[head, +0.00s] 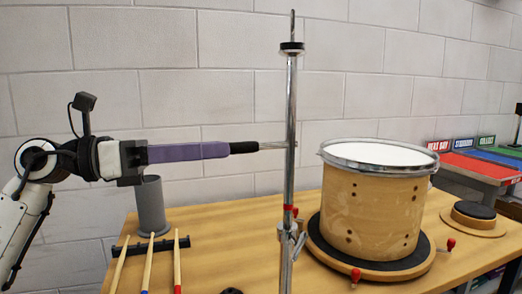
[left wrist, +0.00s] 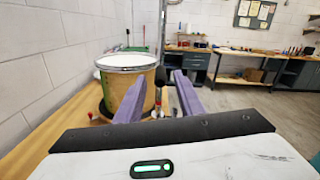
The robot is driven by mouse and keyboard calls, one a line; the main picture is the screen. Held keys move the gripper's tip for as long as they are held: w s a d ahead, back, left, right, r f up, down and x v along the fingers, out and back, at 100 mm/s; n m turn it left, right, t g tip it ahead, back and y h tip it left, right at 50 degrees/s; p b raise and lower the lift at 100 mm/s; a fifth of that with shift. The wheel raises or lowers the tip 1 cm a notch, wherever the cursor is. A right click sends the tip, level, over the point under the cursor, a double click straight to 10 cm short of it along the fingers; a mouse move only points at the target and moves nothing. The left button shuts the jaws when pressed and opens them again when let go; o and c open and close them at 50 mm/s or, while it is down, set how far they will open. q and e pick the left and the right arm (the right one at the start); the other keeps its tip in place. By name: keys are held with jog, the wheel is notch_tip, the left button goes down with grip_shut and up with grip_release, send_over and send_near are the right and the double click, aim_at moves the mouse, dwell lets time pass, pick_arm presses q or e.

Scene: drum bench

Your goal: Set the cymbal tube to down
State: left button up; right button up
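The chrome cymbal tube (head: 291,100) stands upright on the stand, with a black disc (head: 291,47) near its top. A red band (head: 288,208) shows low on it, above the stand's clamp (head: 287,238). A rod with a black grip (head: 243,147) sticks out level from the tube to the left. My left gripper (head: 229,150) reaches level from the left, its purple fingers at the black grip. In the left wrist view my left gripper's fingers (left wrist: 160,77) are apart, with a dark end between them. Contact cannot be told. My right gripper is not in view.
A wooden drum (head: 372,213) sits on a black-topped round base right of the tube. A grey cup (head: 151,206) and several sticks (head: 148,264) are at the left of the bench (head: 225,250). A small round pad (head: 474,211) is at the right. A block wall (head: 215,95) stands behind.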

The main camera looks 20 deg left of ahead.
aim_at(285, 144)
pick_arm(q)
jog(key=p+x, duration=0.1)
jog(key=x, duration=0.8)
jog(key=shift+p, duration=0.35)
grip_shut()
